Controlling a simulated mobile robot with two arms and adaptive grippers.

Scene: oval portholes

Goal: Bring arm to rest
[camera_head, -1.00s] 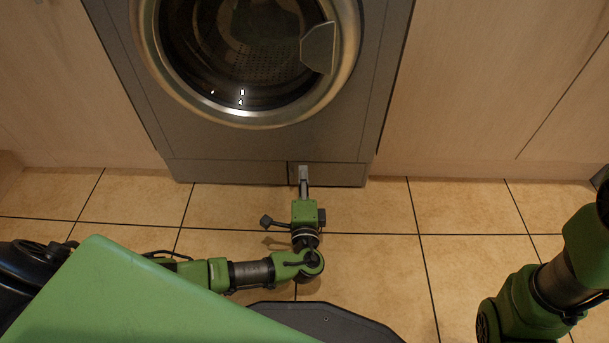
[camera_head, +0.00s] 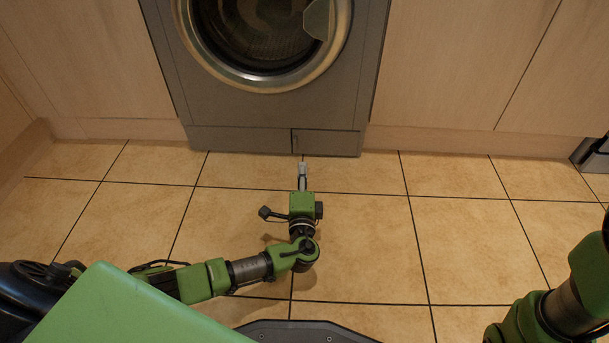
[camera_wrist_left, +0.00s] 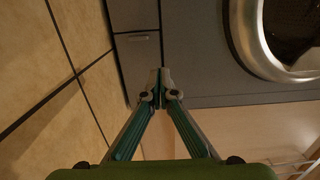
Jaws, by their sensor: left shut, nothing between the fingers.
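My left gripper (camera_head: 303,170) is shut and empty, pointing at the washing machine (camera_head: 240,108) from in front of it, over the tiled floor. In the left wrist view its two fingers (camera_wrist_left: 158,82) meet at the tips with nothing between them. The washing machine's round door (camera_head: 262,80) is closed, and its grey front also shows in the left wrist view (camera_wrist_left: 195,65). My left arm (camera_head: 235,272) comes in from the left, bent at the wrist. My right arm (camera_head: 560,305) shows at the lower right, but its gripper is out of view.
Pale wooden cabinet fronts (camera_head: 465,60) flank the washing machine on both sides. The tiled floor (camera_head: 370,235) is clear between the arms. A small dark and metal object (camera_head: 590,153) stands at the right edge by the cabinets.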

